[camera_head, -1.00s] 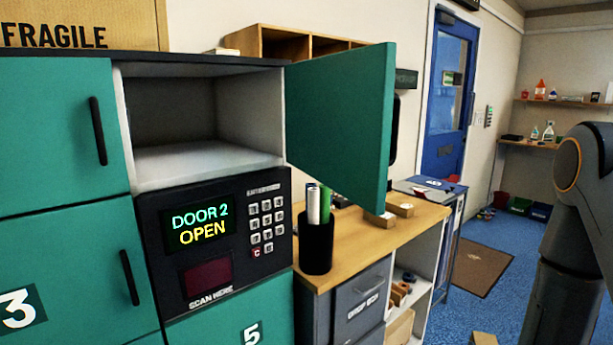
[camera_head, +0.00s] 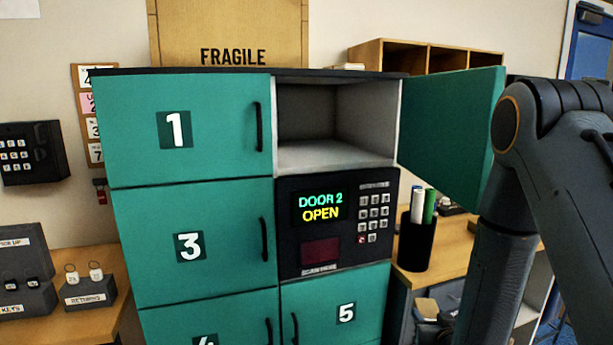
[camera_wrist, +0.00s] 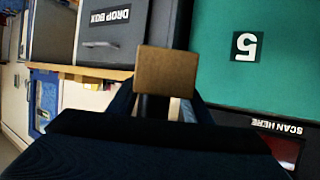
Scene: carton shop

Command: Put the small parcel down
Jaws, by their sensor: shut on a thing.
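The small parcel (camera_wrist: 167,72) is a plain brown box in the wrist view. My gripper (camera_wrist: 164,103) is shut on it, with a dark finger at each side. In the head view the parcel (camera_head: 427,306) shows small and partly covered at the lower right, in front of the counter and right of door 5. The locker (camera_head: 190,215) is teal with numbered doors. Its top right compartment (camera_head: 335,155) is open and looks empty, with the door (camera_head: 455,130) swung out to the right. The panel screen (camera_head: 320,207) reads DOOR 2 OPEN.
A black pen cup (camera_head: 416,245) stands on the wooden counter right of the locker. A large FRAGILE carton (camera_head: 230,30) sits on top. The grey drop box (camera_wrist: 110,35) is beside the locker. A key box and returns box (camera_head: 88,292) are at left.

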